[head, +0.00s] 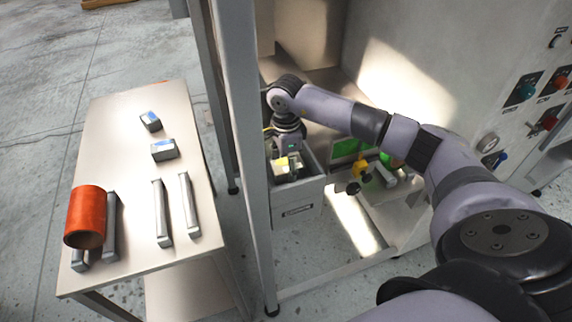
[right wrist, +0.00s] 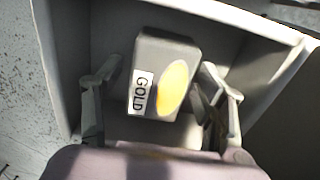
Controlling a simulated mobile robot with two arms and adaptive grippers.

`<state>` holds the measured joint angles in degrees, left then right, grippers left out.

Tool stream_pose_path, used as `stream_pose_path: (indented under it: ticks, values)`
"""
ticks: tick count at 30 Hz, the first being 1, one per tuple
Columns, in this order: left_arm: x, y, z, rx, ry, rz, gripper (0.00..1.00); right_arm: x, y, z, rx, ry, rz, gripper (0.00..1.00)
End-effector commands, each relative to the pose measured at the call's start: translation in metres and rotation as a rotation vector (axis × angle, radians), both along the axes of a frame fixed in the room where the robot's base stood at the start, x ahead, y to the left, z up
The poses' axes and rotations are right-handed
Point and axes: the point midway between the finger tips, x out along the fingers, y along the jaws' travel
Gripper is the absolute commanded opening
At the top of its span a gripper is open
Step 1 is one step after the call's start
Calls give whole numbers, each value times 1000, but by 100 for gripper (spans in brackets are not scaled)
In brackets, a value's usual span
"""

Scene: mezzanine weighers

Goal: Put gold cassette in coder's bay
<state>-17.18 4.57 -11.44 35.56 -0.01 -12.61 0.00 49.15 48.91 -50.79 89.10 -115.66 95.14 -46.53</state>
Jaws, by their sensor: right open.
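The gold cassette (right wrist: 150,95) is a grey block with a white GOLD label and a yellow oval. It sits inside an open grey drawer (right wrist: 65,60), and its yellow face also shows in the head view (head: 281,163). My right gripper (right wrist: 160,85) reaches down into the drawer (head: 297,212) with its fingers open, one on each side of the cassette. I cannot tell whether the fingers touch it. My left gripper is not in view. I cannot make out the coder's bay with certainty.
A frame post (head: 243,120) stands between table and drawer. A panel with knobs (head: 525,90) is at right. Green and yellow items (head: 350,148) lie beside the drawer.

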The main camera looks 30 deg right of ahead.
Motion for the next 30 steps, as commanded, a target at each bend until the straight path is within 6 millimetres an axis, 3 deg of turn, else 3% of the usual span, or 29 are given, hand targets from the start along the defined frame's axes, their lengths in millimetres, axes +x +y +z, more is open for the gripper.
stream_pose_path:
  ticks: [1, 6, 15, 30]
  values:
    - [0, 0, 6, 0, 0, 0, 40, 0, 0, 5, 0, 0, 0, 65]
    - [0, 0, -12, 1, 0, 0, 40, 1, 0, 27, 0, -6, 2, 65]
    - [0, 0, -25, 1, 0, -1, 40, 1, 0, 71, 1, -2, 1, 65]
    - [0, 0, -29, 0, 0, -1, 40, 1, 2, 75, 21, 3, -14, 65]
